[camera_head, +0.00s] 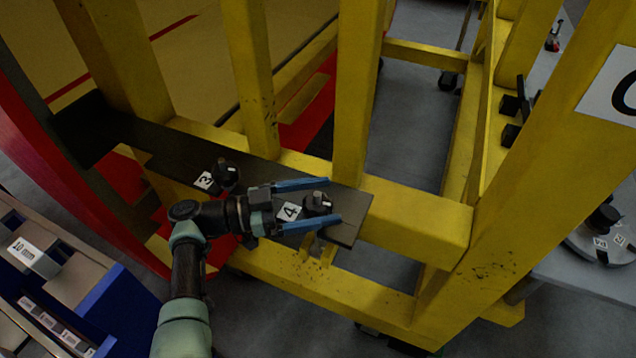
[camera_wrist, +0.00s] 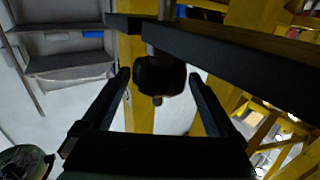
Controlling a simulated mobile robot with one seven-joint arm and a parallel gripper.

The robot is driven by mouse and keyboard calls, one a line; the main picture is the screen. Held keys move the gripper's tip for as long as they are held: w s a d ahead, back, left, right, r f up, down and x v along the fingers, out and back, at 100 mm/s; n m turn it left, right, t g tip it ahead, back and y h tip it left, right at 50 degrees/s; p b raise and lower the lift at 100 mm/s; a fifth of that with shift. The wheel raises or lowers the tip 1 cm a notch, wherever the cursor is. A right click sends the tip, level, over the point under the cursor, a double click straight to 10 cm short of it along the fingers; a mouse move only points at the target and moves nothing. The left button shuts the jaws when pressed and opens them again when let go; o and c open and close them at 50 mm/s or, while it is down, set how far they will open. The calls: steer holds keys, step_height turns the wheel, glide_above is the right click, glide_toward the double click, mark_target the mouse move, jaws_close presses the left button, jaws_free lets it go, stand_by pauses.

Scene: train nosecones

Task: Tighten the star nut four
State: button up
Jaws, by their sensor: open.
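Star nut four (camera_head: 317,203) is a dark knob on the right end of a black plate (camera_head: 346,231), beside a white label marked 4 (camera_head: 289,211). My gripper (camera_head: 334,201) is open, with its blue fingers on either side of this nut. In the wrist view the nut (camera_wrist: 160,76) sits between the two dark fingertips (camera_wrist: 159,75), with a gap showing at each side. Star nut three (camera_head: 226,175) stands further left on the same plate, beside its label 3 (camera_head: 204,180).
The yellow frame (camera_head: 415,222) surrounds the plate, with upright posts close behind the gripper. A blue and grey bin unit (camera_head: 75,290) stands at lower left. A grey table (camera_head: 580,260) with dark parts is at right. Grey floor shows between the frame beams.

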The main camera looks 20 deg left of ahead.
step_height(320, 180, up, 10)
steer(key=shift+f+p, duration=0.25)
steer(key=shift+p, duration=0.8)
